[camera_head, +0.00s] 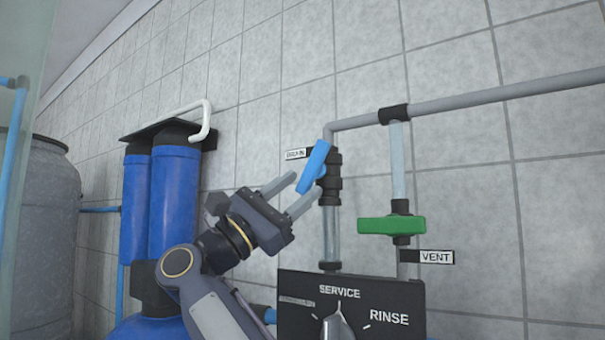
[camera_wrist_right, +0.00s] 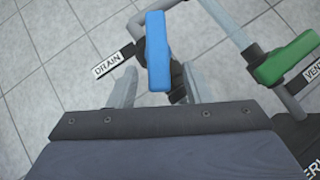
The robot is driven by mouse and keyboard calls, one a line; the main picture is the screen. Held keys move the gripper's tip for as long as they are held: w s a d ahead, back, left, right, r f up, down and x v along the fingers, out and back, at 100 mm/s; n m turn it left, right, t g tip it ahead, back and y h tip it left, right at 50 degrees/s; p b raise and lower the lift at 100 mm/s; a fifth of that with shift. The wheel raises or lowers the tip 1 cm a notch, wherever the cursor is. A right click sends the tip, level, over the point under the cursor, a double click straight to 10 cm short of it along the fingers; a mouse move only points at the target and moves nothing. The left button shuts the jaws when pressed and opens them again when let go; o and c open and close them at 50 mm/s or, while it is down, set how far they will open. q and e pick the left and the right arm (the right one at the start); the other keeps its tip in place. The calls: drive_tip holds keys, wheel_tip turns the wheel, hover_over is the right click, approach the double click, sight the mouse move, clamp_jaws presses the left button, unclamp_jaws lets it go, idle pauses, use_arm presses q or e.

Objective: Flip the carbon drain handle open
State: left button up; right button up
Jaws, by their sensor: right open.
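The blue drain handle (camera_head: 313,168) sits on a dark valve body (camera_head: 332,180) on a vertical pipe, beside a small drain label (camera_head: 297,154). The handle is tilted, its top leaning right in the head view. My right gripper (camera_head: 297,193) is open, its two grey fingers pointing at the handle. In the right wrist view the blue handle (camera_wrist_right: 158,52) is between the open fingers (camera_wrist_right: 158,92), its lower end near fingertip level; I cannot tell if either finger touches it. The drain label (camera_wrist_right: 114,60) is left of it. My left gripper is out of view.
A green vent handle (camera_head: 391,225) lies level on the pipe to the right, above the vent label (camera_head: 423,257). Below is a black panel (camera_head: 300,312) with a selector knob. Blue filter housings (camera_head: 172,200) and a grey tank (camera_head: 40,225) stand left. Tiled wall is behind.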

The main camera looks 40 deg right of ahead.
drive_tip(key=shift+p+x, duration=0.3)
drive_tip(key=shift+x, duration=0.65)
drive_tip(key=shift+d+r, duration=0.1)
drive_tip(key=shift+w, duration=0.1)
drive_tip(key=shift+c, duration=0.3)
